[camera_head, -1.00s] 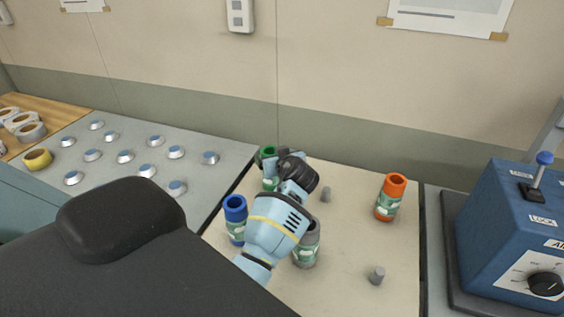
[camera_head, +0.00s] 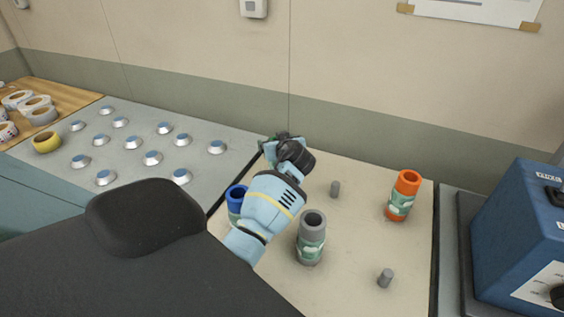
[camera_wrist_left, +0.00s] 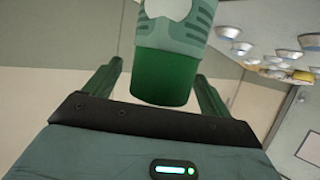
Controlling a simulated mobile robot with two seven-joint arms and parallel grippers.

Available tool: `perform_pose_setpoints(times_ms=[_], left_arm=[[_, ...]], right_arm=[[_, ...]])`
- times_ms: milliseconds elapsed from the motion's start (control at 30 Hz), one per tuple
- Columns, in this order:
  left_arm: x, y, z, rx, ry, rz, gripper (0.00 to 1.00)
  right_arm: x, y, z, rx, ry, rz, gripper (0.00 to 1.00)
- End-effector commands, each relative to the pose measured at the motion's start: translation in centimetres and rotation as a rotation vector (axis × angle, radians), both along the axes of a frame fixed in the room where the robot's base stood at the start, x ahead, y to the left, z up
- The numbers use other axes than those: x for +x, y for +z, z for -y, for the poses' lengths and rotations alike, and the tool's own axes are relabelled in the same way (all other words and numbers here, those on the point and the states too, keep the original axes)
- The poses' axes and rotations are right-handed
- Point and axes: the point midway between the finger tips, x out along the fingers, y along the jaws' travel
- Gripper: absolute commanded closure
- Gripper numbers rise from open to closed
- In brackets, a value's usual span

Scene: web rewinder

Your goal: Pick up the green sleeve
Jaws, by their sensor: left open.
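The green sleeve (camera_wrist_left: 168,65) has a darker green end and a lighter green label band with a white patch. In the left wrist view it stands between the two fingers of my left gripper (camera_wrist_left: 158,72). The jaws are open, with a gap visible on both sides of the sleeve near its dark end. In the head view my left gripper (camera_head: 282,142) is at the far left corner of the beige board. There my gripper and wrist hide nearly all of the sleeve. My right gripper is not in view.
On the beige board (camera_head: 350,250) stand a blue sleeve (camera_head: 236,195) close beside my forearm, a grey sleeve (camera_head: 311,240), an orange sleeve (camera_head: 403,195) and two grey pegs (camera_head: 335,189). A blue machine (camera_head: 520,235) stands right. Several knobs (camera_head: 152,158) cover the left panel.

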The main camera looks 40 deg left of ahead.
Motion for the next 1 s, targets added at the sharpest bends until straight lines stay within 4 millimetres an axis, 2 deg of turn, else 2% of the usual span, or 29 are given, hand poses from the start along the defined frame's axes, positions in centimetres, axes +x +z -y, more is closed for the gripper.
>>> perform_pose_setpoints(times_ms=[33, 333, 367, 900, 967, 1000], left_arm=[[0.20, -0.53, -0.39, 0.001, 0.001, -0.004, 0.17], [0.50, -0.13, -0.71, 0.000, -0.001, 0.004, 0.17], [0.49, -0.12, -0.72, 0.000, -0.001, 0.004, 0.20], [0.46, -0.19, -0.68, -0.001, 0.000, 0.003, 0.90], [0.46, -0.19, -0.68, -0.001, 0.000, 0.003, 0.97], [0.50, -0.03, -0.70, 0.001, 0.000, 0.006, 0.97]], right_arm=[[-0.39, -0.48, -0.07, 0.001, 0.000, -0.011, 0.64], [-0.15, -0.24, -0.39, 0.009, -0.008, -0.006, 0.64], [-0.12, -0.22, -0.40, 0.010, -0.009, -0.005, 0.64], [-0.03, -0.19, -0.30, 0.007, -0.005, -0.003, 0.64], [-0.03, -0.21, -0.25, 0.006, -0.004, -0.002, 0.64], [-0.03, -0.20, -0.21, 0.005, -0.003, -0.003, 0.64]])
